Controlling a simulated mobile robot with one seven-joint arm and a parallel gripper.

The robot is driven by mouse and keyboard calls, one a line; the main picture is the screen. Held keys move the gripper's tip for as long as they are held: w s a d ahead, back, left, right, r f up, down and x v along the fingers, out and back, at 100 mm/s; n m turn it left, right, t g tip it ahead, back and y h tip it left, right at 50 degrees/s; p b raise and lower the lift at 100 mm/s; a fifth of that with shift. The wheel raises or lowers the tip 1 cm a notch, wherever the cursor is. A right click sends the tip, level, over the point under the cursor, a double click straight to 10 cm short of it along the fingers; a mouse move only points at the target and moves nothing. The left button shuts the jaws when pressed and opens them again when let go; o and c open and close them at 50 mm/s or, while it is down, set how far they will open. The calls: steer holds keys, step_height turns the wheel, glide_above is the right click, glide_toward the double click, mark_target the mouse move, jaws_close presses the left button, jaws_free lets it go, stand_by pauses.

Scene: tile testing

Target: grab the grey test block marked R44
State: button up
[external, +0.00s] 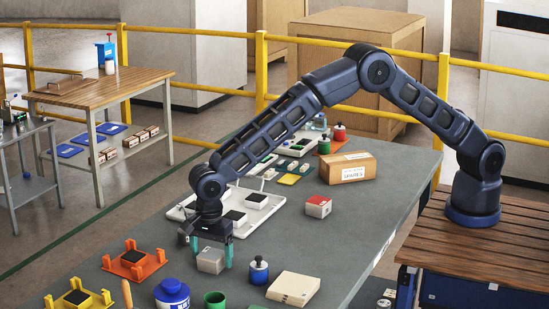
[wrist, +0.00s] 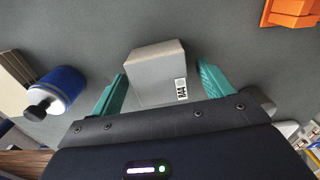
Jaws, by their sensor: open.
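The grey test block (external: 210,261) stands on the grey table, below and between the fingers of my gripper (external: 212,256). In the wrist view the block (wrist: 155,72) shows a white label that reads R44 on its right side. My gripper (wrist: 157,92) is open, with one teal finger on each side of the block. A small gap shows at the left finger and at the right finger. The block's lower part in the wrist view is hidden by the gripper body.
An orange fixture (external: 134,269) is to the left. A white tray (external: 178,212) lies behind my gripper. A red-and-white block (external: 318,207) stands farther back.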

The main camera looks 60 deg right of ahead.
steer(key=shift+f, duration=0.55)
steer(key=shift+c, duration=0.2)
steer(key=c, duration=1.3)
steer(key=shift+r, duration=0.15)
